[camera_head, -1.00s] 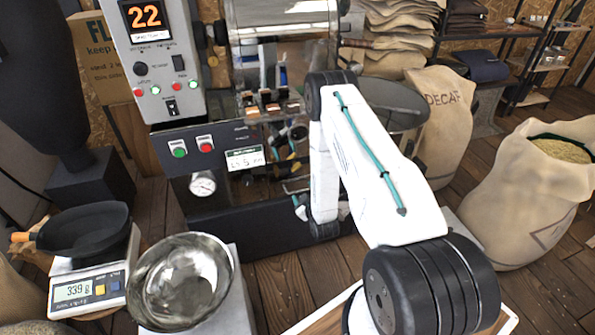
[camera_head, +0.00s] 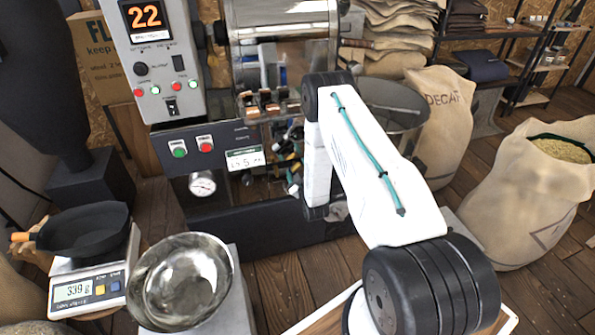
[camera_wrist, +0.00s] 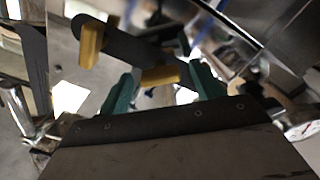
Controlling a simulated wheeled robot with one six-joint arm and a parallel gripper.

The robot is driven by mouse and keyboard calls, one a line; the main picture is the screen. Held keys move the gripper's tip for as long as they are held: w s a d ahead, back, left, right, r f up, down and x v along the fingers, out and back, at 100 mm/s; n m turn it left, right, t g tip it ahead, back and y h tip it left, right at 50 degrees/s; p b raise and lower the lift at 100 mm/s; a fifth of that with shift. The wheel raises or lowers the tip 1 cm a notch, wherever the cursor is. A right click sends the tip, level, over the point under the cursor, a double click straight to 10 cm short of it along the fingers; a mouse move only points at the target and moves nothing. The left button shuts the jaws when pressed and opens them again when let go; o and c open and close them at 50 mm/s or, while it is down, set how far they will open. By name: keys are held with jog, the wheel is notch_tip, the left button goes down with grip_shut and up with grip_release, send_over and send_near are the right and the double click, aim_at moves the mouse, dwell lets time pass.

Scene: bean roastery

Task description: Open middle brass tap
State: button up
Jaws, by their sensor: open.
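Several small brass-coloured taps, with the middle tap (camera_head: 269,100) between two others, stick out in a row from the front of the roaster below its drum. In the wrist view one brass piece (camera_wrist: 160,75) lies between the teal fingers of my gripper (camera_wrist: 161,72), and another brass piece (camera_wrist: 92,40) is up and left of them, on a dark bar. I cannot tell which tap each piece is. My gripper is open, with no clear contact. In the head view it is small, below the taps and left of my forearm, largely among reflections.
The roaster's control panel (camera_head: 158,60) stands left of the taps, with a dial gauge (camera_head: 202,183) below. A steel bowl (camera_head: 181,280) and a scale (camera_head: 90,290) with a black pan (camera_head: 85,230) are at front left. Burlap sacks (camera_head: 440,120) stand right.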

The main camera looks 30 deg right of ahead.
jog(key=c, duration=1)
jog(key=shift+n, duration=0.3)
jog(key=n, duration=0.4)
jog(key=shift+n, duration=2.7)
jog(key=o, duration=1)
